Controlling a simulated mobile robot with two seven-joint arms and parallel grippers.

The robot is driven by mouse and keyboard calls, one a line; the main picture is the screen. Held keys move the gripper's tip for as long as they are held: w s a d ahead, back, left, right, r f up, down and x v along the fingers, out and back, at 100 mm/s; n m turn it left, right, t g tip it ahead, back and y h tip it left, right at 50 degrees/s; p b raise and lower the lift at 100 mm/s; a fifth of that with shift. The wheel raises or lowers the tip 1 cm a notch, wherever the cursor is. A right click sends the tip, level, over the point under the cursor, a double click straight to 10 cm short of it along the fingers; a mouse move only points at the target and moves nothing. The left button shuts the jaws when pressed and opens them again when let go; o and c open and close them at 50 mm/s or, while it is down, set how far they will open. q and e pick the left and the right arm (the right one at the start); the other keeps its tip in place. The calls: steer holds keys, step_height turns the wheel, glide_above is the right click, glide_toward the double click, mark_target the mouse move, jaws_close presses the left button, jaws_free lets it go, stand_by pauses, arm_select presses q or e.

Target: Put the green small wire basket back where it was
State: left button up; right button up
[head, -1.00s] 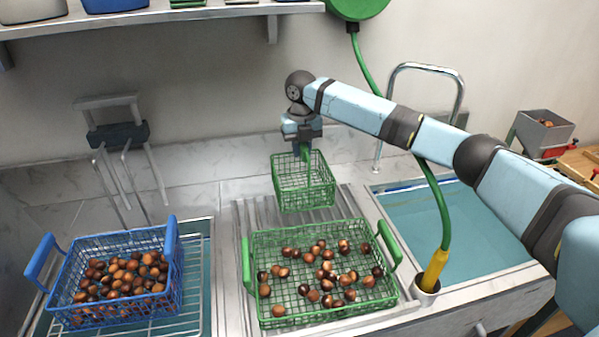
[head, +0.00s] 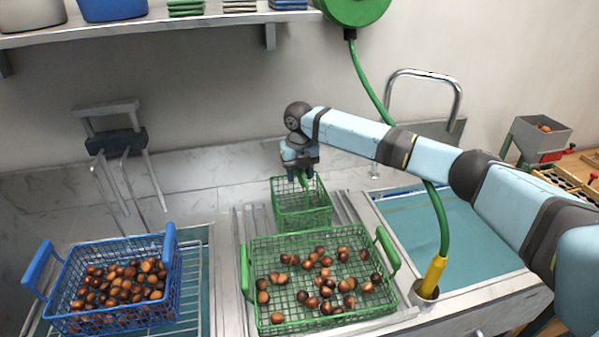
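The small green wire basket (head: 287,212) stands upright behind the large green basket, at the back of the ribbed metal drainer. My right gripper (head: 304,175) is above it, pointing down, and appears shut on its arched handle. The basket looks empty through its mesh. Its lower front is partly hidden by the large basket's rim, so I cannot tell whether its base touches the drainer. My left gripper is not in view.
The large green basket (head: 268,244) with several chestnuts is just in front. A blue basket (head: 60,325) of chestnuts stands at left on a wire rack (head: 196,290). A sink (head: 470,250), green hose (head: 437,215) and yellow nozzle (head: 433,272) are at right.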

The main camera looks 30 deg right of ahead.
step_height(320, 180, up, 12)
steer(key=shift+r, duration=0.2)
stand_by(0.4)
stand_by(0.5)
